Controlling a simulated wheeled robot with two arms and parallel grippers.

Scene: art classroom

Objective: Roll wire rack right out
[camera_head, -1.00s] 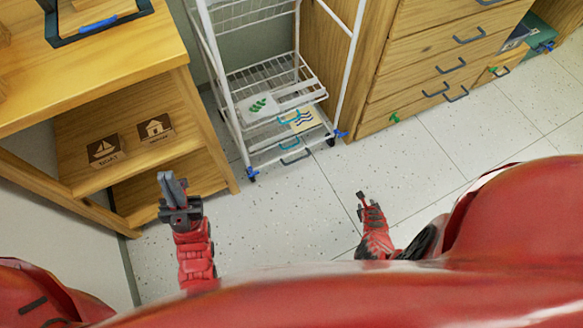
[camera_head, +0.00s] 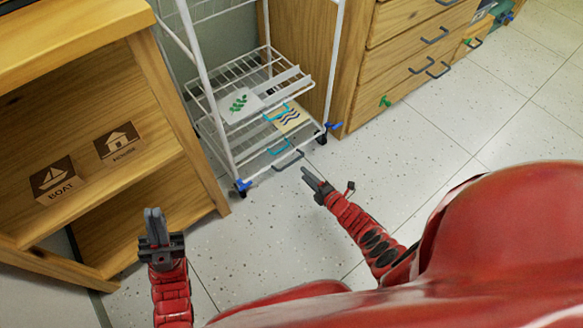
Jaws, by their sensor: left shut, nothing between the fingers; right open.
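The white wire rack (camera_head: 207,82) stands between the wooden shelf unit and the drawer cabinet. It has wire shelves, blue pieces at its front feet and dark casters. A teal handle (camera_head: 277,114) and a grey handle (camera_head: 288,161) show at its front. A card with a green leaf (camera_head: 239,104) and a card with wavy lines (camera_head: 291,119) are on it. My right gripper (camera_head: 313,182) is open and empty, just in front of the rack's lower front, apart from it as far as I can tell. My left gripper (camera_head: 154,222) is shut and empty, in front of the shelf unit.
The wooden shelf unit (camera_head: 165,110) with boat and house labels is close on the left of the rack. The drawer cabinet (camera_head: 357,90) is close on its right, with grey handles and a green piece (camera_head: 385,101). The speckled tile floor (camera_head: 430,130) in front is clear.

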